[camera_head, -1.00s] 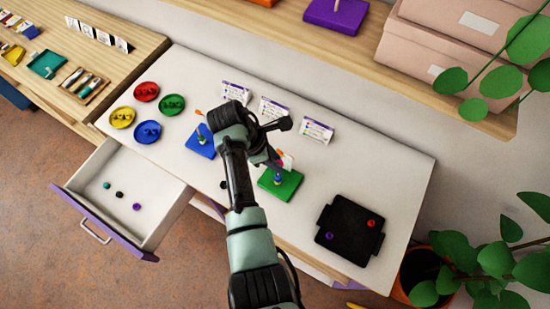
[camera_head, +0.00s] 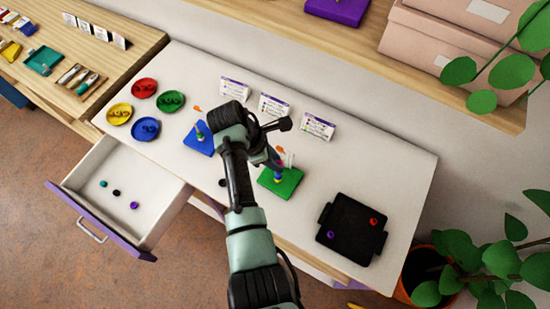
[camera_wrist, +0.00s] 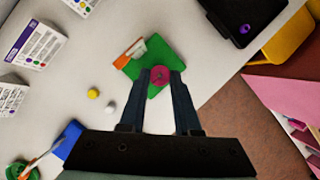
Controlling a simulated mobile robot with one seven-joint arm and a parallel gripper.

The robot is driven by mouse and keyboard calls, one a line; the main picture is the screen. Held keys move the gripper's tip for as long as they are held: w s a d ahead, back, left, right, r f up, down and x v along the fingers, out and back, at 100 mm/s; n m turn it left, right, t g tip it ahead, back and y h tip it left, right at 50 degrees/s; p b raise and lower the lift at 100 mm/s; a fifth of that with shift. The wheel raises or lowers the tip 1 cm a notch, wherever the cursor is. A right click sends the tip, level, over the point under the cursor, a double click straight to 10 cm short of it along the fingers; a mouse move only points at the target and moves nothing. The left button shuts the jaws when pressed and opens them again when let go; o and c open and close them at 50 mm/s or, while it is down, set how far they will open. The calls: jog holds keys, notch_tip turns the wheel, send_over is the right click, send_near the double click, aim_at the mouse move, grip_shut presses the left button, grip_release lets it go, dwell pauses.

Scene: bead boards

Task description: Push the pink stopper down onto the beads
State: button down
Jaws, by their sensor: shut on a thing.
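The pink stopper (camera_wrist: 160,76) sits between my fingertips in the wrist view, seen from above over the green board (camera_wrist: 155,60). My gripper (camera_wrist: 160,80) is shut on it. In the head view the green board (camera_head: 291,186) lies on the white table, with a small stack of yellow and blue beads (camera_head: 278,178) on it just below my gripper. My wrist and fingers partly cover the stack, and the pink stopper is not clear there. Whether the stopper touches the beads cannot be told. An orange and white tag (camera_wrist: 130,52) stands at the board's edge.
A blue board (camera_head: 199,142) with its own stack stands left of my arm. A black tray (camera_head: 350,230) is at the right. Label cards (camera_head: 274,105) stand behind. A yellow bead (camera_wrist: 93,94) and a white bead (camera_wrist: 110,107) lie loose. An open drawer (camera_head: 120,195) juts out at front left.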

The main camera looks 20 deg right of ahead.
jog(key=shift+f+b, duration=0.3)
jog(key=shift+f, duration=0.35)
dwell(0.5)
jog(key=shift+f, duration=0.3)
jog(key=shift+f, duration=0.15)
dwell(0.3)
jog(key=shift+f+b, duration=0.8)
jog(key=c, duration=0.5)
grip_release()
jog(key=shift+c, duration=0.2)
jog(key=b+v, duration=0.1)
jog(key=v, duration=1.2)
